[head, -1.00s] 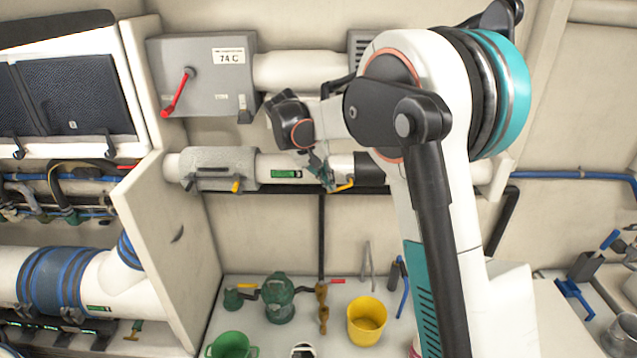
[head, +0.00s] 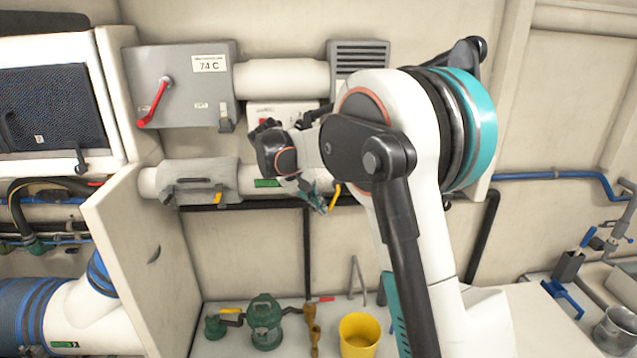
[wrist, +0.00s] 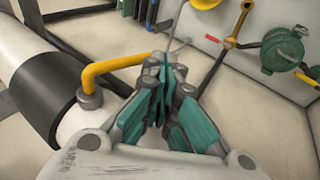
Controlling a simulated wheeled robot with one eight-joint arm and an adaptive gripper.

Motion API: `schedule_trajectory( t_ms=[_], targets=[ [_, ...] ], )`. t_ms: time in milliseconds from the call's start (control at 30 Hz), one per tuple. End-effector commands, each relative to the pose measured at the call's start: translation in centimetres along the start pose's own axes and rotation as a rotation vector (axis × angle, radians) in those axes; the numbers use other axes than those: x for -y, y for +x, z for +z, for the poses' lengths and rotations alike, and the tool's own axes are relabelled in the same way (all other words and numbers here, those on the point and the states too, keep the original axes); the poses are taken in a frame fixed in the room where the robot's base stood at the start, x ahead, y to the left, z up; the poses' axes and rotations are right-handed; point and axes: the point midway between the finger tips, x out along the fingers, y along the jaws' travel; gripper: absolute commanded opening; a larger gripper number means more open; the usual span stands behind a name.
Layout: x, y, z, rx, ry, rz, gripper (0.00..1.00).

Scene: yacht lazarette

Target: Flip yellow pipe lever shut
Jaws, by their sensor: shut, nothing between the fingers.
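The yellow pipe lever (head: 335,196) is on the white pipe (head: 251,181), just right of my gripper (head: 318,206) in the head view. There it points steeply downward. In the wrist view the bent yellow lever (wrist: 115,66) rises from a grey pivot on the pipe (wrist: 40,75) and reaches to my fingers. My gripper (wrist: 165,78) is shut, with its teal fingers together and nothing between them. The lever's tip lies beside or behind the fingers; I cannot tell whether they touch. My arm hides the pipe to the right.
A grey box with a red handle (head: 152,103) is above left. A grey pipe jacket (head: 200,178) has a small yellow tab. Below, a green valve (head: 264,320) and a yellow bucket (head: 359,336) stand on the bench. The wall below the pipe is mostly clear.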

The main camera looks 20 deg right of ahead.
Motion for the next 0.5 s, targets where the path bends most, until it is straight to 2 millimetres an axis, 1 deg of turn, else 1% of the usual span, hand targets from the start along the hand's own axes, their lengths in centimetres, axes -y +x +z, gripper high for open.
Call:
schedule_trajectory(
  t_ms=[200,500],
  targets=[
    [-0.09,0.63,0.13,0.0,0.0,0.0,0.0],
    [-0.19,0.8,0.17,0.0,0.0,0.0,0.0]
  ],
)
